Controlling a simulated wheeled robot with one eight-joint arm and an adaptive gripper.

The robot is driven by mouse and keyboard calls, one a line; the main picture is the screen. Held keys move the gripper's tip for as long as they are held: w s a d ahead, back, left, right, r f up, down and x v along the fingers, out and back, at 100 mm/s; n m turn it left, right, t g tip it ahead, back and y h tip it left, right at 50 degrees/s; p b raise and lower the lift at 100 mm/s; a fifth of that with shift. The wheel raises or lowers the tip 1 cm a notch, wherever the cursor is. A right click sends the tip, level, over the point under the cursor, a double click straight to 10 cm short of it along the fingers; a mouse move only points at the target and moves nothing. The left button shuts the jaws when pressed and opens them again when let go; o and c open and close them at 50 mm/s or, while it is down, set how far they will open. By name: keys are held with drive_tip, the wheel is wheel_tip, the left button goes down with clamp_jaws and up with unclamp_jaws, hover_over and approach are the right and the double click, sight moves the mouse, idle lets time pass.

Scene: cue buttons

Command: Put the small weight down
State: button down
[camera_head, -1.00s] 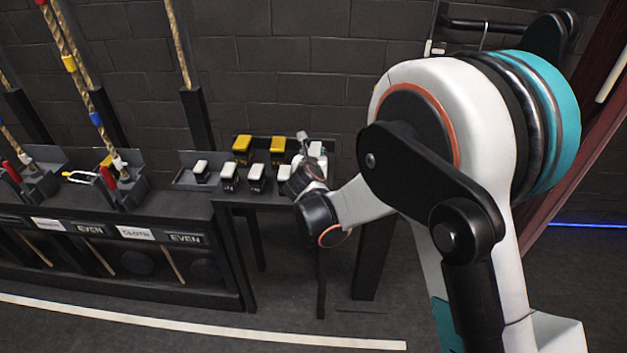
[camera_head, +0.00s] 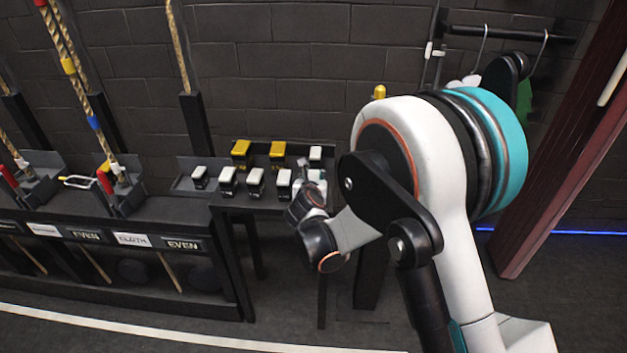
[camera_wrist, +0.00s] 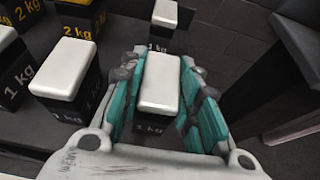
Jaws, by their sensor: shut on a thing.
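The small weight, a black block with a white top and a 1 kg mark (camera_wrist: 160,85), sits between the teal fingers of my gripper (camera_wrist: 160,75) in the wrist view. My gripper is shut on it, a finger on each side. In the head view my gripper (camera_head: 311,183) is at the right end of the table (camera_head: 245,206), by the front row of weights. The held weight shows there only in small part. I cannot tell whether its base touches the table.
Another white-topped 1 kg weight (camera_wrist: 66,68) stands just left of my gripper, and one (camera_wrist: 165,14) stands beyond it. Yellow-topped 2 kg weights (camera_head: 241,150) stand in the back row. A grey tray (camera_head: 181,186) with one white-topped weight is at the table's left.

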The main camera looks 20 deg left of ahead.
drive_tip(key=c, duration=1.2)
unclamp_jaws()
drive_tip(key=shift+f, duration=0.1)
drive_tip(key=shift+s+r, duration=0.35)
drive_tip(key=p+v, duration=0.3)
drive_tip(key=v, duration=0.8)
drive_tip(key=shift+d, duration=0.15)
drive_tip(key=shift+s, duration=0.15)
